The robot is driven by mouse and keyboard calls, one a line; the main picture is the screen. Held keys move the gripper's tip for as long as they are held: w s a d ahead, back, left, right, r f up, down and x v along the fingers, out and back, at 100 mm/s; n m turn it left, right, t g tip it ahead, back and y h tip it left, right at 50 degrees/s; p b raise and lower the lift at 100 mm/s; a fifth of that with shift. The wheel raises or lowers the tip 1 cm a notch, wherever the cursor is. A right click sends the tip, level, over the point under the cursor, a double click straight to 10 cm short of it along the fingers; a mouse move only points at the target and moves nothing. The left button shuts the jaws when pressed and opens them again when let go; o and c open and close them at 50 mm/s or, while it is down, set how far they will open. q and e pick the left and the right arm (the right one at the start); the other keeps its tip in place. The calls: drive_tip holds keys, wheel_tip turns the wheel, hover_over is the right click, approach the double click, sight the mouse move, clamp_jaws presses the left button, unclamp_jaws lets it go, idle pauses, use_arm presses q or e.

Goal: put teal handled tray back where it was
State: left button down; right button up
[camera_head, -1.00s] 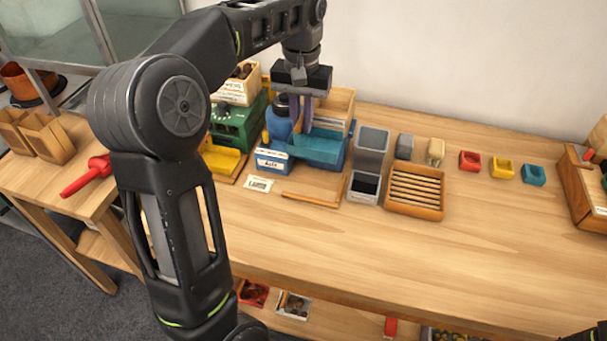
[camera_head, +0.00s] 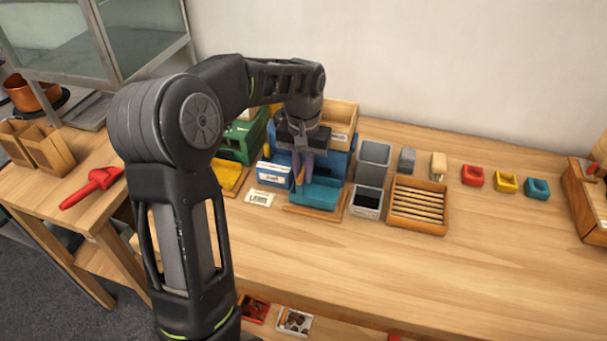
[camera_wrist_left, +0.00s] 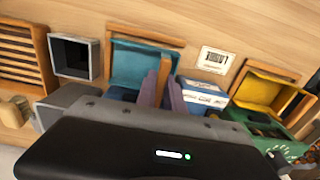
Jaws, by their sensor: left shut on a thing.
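The teal tray (camera_head: 318,195) is held by my left gripper (camera_head: 302,180), whose purple fingers are shut on it at its back side. The tray is at the wooden frame (camera_head: 315,213) on the table, with the frame's front strip and right strip showing beside it. I cannot tell whether the tray touches the table. In the left wrist view the teal tray (camera_wrist_left: 142,65) appears inside the wooden frame (camera_wrist_left: 147,39), with the fingers (camera_wrist_left: 165,92) at its near right corner. My right gripper is out of view.
A blue-and-white box (camera_head: 274,175) and a label card (camera_head: 260,199) are to the left, with a yellow tray (camera_head: 230,178) beyond. Grey bins (camera_head: 367,200) and a slatted wooden tray (camera_head: 418,205) are close on the right. The front table area is clear.

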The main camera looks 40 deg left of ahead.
use_arm(q)
drive_tip(key=shift+f, duration=0.7)
drive_tip(key=c, duration=1.5)
unclamp_jaws()
drive_tip(key=shift+o, duration=0.2)
wheel_tip(320, 180, up, 12)
